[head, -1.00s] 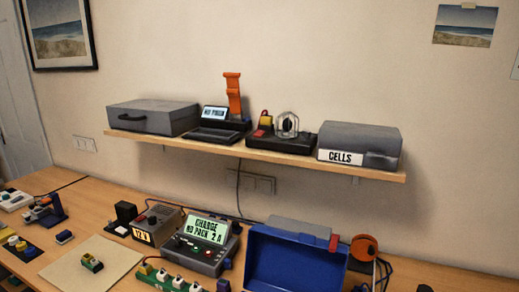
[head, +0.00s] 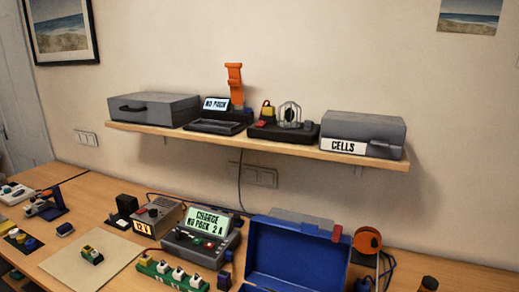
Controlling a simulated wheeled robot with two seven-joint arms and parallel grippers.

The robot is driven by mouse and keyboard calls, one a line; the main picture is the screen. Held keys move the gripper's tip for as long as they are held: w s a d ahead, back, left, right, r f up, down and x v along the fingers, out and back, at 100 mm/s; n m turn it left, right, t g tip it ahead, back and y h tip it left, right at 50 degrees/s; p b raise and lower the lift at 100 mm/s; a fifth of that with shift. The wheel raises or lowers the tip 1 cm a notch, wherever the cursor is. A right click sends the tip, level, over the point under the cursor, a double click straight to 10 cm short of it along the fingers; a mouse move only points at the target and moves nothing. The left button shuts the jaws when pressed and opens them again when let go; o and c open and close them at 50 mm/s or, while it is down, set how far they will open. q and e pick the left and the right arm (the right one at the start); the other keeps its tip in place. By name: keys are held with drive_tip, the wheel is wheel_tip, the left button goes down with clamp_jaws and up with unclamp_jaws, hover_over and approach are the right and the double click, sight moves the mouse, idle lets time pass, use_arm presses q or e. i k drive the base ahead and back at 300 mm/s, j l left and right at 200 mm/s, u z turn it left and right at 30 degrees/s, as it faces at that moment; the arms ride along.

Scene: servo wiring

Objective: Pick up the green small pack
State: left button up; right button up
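A small block (head: 91,256) with green, yellow and dark parts lies on the pale mat (head: 68,272) at the front left of the bench. It may be the green small pack, but it is too small to tell. A green strip (head: 157,269) carrying several white blocks sits to its right, with a yellow piece at its left end. Neither of my grippers is in view.
A charger (head: 203,247) reading "CHARGE NO PACK 2 A" stands behind the strip, beside a 12 V supply (head: 158,217). An open blue case (head: 298,257) stands to the right. Above, a wooden shelf (head: 260,144) holds grey cases and devices. Small blue parts lie left.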

sight(94, 257)
drive_tip(key=u, duration=1.25)
drive_tip(key=z, duration=0.45)
drive_tip(key=i+j+z, duration=0.15)
drive_tip(key=j+z, duration=0.65)
drive_tip(key=i+j+z, duration=0.1)
drive_tip(key=j+z, duration=0.3)
